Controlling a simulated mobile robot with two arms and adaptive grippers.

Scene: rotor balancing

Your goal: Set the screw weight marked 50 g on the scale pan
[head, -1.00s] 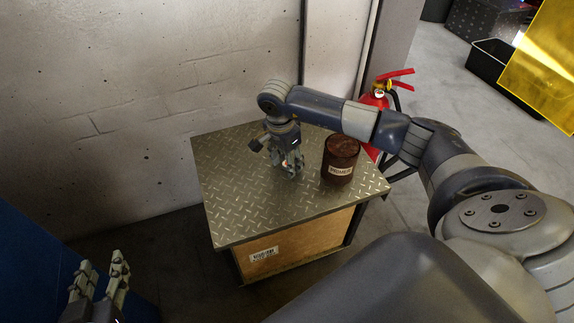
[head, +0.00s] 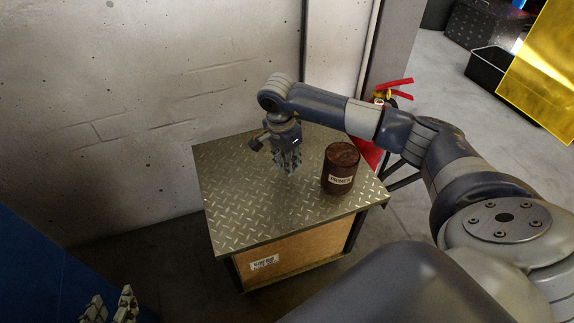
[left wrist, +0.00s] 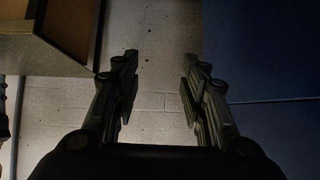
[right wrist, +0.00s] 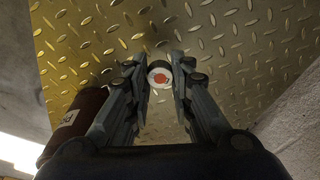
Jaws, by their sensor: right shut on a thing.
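My right gripper (head: 288,168) points down over the metal-topped cabinet. In the right wrist view its fingers (right wrist: 160,85) are shut on a small round weight (right wrist: 160,74) with a pale rim and an orange-red centre. Any 50 g mark on it is too small to read. In the head view the fingers hide the weight, and I cannot tell its height over the plate. My left gripper (head: 110,307) is at the bottom left, away from the cabinet. In the left wrist view its fingers (left wrist: 160,75) are apart with nothing between them. No scale pan is in view.
A dark red-brown labelled can (head: 341,168) stands on the cabinet's diamond-plate top (head: 240,205), right of my right gripper. The plate's front and left are clear. A wall lies behind. A fire extinguisher (head: 392,90) stands beyond the cabinet. A blue surface (head: 40,275) is at lower left.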

